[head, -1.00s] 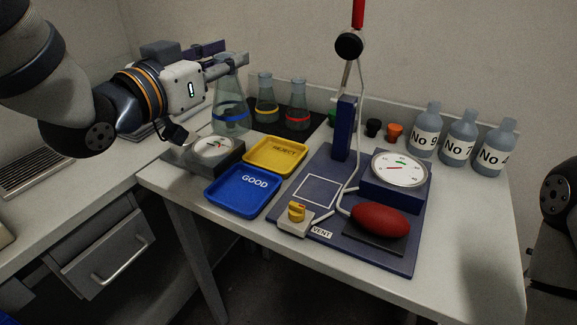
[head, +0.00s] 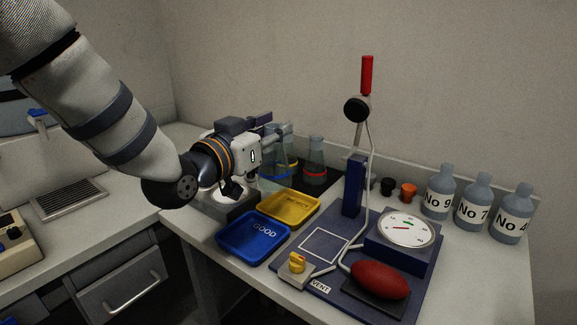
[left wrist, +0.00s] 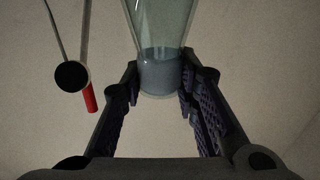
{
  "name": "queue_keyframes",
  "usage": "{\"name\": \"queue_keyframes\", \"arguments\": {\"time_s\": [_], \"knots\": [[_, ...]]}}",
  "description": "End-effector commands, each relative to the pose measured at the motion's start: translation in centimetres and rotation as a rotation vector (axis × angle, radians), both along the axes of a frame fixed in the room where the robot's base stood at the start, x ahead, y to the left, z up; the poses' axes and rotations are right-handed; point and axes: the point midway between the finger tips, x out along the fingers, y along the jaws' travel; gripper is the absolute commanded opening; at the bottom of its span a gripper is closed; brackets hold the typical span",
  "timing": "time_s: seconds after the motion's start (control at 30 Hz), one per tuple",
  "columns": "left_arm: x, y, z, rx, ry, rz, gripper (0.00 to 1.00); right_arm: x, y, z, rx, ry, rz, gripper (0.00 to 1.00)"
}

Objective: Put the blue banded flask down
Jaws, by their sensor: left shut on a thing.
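My left gripper (head: 284,134) is shut on the neck of the blue banded flask (head: 270,169), a clear conical flask. The flask is upright behind the yellow tray, partly hidden by my gripper. I cannot tell whether its base touches the surface. In the left wrist view the flask's neck (left wrist: 160,72) lies between the two fingers. The yellow-banded flask (head: 291,160) is close behind it, mostly covered. The red-banded flask (head: 314,163) stands to the right on the black mat (head: 325,186). My right gripper is not in view.
A blue GOOD tray (head: 254,248) and a yellow REJECT tray (head: 272,212) lie in front. A small dial box (head: 236,209) is under my left wrist. The gauge stand (head: 353,190) is to the right, with labelled bottles (head: 437,197) beyond.

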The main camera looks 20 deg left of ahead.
Motion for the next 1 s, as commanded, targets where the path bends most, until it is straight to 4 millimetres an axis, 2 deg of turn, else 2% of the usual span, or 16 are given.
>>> {"name": "queue_keyframes", "arguments": {"time_s": [0.03,0.1,0.2,0.37,0.53,0.9,0.93,1.0], "knots": [[1.3,-0.4,-2.4,0.001,0.019,-0.001,0.00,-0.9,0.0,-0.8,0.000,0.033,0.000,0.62],[2.5,-0.8,-4.3,0.000,0.023,-0.001,0.00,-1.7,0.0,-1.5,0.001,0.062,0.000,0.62],[3.8,-1.2,-5.6,0.000,0.019,-0.001,0.00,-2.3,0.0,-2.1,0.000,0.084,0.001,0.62],[4.7,-1.5,-6.5,0.000,0.011,0.000,0.00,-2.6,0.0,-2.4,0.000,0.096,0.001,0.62],[5.1,-1.6,-9.6,-0.001,0.014,0.000,0.00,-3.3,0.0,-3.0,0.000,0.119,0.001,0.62],[5.0,-1.6,-9.8,-0.001,0.005,0.000,0.00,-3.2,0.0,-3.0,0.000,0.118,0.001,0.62],[5.0,-1.6,-9.8,0.000,0.006,0.000,0.32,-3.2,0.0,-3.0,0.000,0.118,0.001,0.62],[5.0,-1.6,-9.8,-0.001,0.005,0.000,0.48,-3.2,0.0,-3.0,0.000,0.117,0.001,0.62]]}}
